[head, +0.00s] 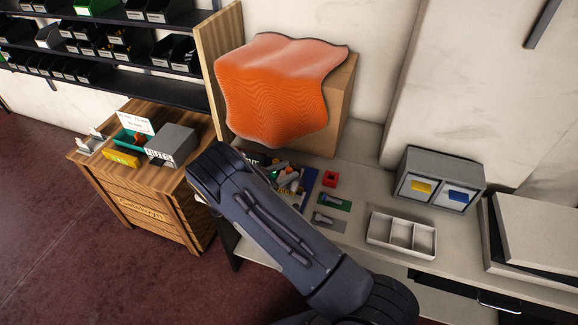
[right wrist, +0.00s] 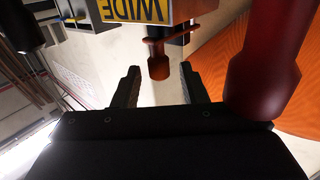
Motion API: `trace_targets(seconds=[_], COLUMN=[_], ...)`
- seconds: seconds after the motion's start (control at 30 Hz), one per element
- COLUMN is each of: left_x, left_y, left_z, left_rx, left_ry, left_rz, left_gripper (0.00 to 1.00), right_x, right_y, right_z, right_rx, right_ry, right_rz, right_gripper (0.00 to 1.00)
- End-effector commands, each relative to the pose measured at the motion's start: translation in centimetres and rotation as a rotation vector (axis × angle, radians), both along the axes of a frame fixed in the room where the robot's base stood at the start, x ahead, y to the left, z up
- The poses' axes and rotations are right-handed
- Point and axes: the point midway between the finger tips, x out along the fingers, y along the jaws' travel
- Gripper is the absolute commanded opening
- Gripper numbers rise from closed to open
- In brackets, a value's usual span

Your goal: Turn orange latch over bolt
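In the right wrist view, an orange-brown piece with a thin crossbar (right wrist: 168,38) and a rounded downward end (right wrist: 159,67) sits beside a grey block with a yellow "WIDE" label (right wrist: 136,10). I cannot tell where latch and bolt divide. My right gripper (right wrist: 160,77) is open; the rounded end shows between its fingertips, with gaps on both sides. Whether it is level with them in depth is unclear. In the head view, my right arm reaches up-left across the table and hides its fingers and the latch. My left gripper is not in view.
A dark red cylinder (right wrist: 268,65) stands close to the right finger. A colourful clutter of parts (head: 288,178), a red block (head: 331,179), a white divided tray (head: 373,238) and a grey drawer unit (head: 440,160) occupy the table.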

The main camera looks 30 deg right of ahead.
Motion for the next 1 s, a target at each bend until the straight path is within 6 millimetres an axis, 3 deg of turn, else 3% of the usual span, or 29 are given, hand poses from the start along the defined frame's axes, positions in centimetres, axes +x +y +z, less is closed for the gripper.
trace_targets(seconds=[0.13, 0.43, 0.73, 0.87, 1.0], left_x=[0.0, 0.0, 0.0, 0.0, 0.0], left_y=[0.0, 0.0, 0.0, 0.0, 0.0], left_z=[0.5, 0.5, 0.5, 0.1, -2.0], left_rx=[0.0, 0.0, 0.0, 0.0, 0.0], left_ry=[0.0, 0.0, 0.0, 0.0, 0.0], left_rz=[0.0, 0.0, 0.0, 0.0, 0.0], left_gripper=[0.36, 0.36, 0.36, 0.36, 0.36], right_x=[0.0, 0.0, 0.1, 0.1, 0.4], right_y=[-1.3, -1.6, -1.6, -1.6, -1.4], right_z=[0.1, 0.0, 0.0, -0.2, -0.7], right_rx=[0.0, 0.001, 0.001, 0.001, 0.0], right_ry=[0.0, 0.0, 0.0, -0.001, -0.005], right_rz=[-0.001, 0.001, 0.001, -0.006, -0.059], right_gripper=[0.39, 0.39, 0.01, 0.0, 0.0])
